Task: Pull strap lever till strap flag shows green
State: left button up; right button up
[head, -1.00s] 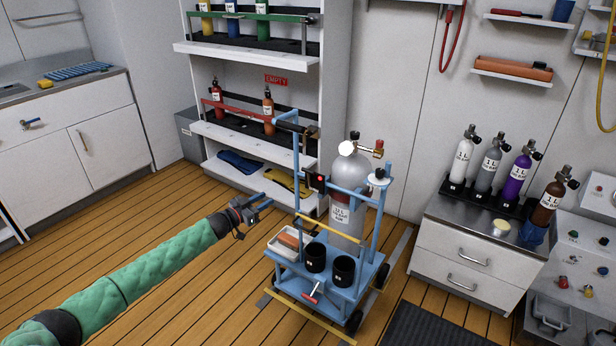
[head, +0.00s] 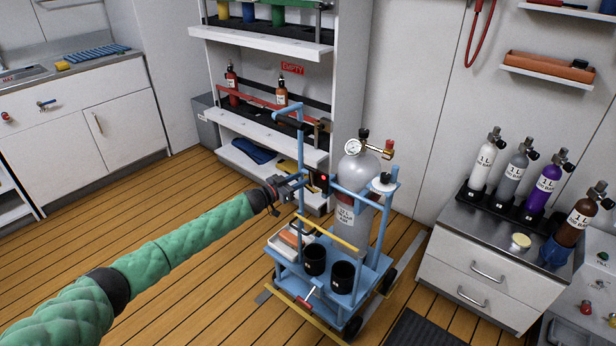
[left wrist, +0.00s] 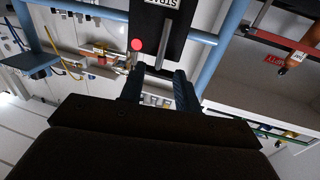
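The strap unit is a black plate (head: 319,183) on the blue trolley's upright, in front of the grey gas cylinder (head: 356,170). The strap flag (head: 324,177) shows red, and it is red in the left wrist view (left wrist: 137,45) too. There the strap lever (left wrist: 166,42) is a thin grey bar on the black plate (left wrist: 150,20), under a white label only partly in view. My left gripper (left wrist: 158,78) is open and empty, its two dark fingers apart and pointing at the plate. The lever lies just beyond the fingertips; I cannot tell whether they touch it. My right gripper is out of view.
The blue trolley (head: 318,288) carries black cups, a white tray and a yellow bar. A shelf rack (head: 260,125) stands behind it. A counter (head: 500,235) with several small cylinders is at the right. Wooden floor is clear to the left.

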aim_at(312, 177)
pick_arm(q)
jog(key=x, duration=0.4)
grip_shut()
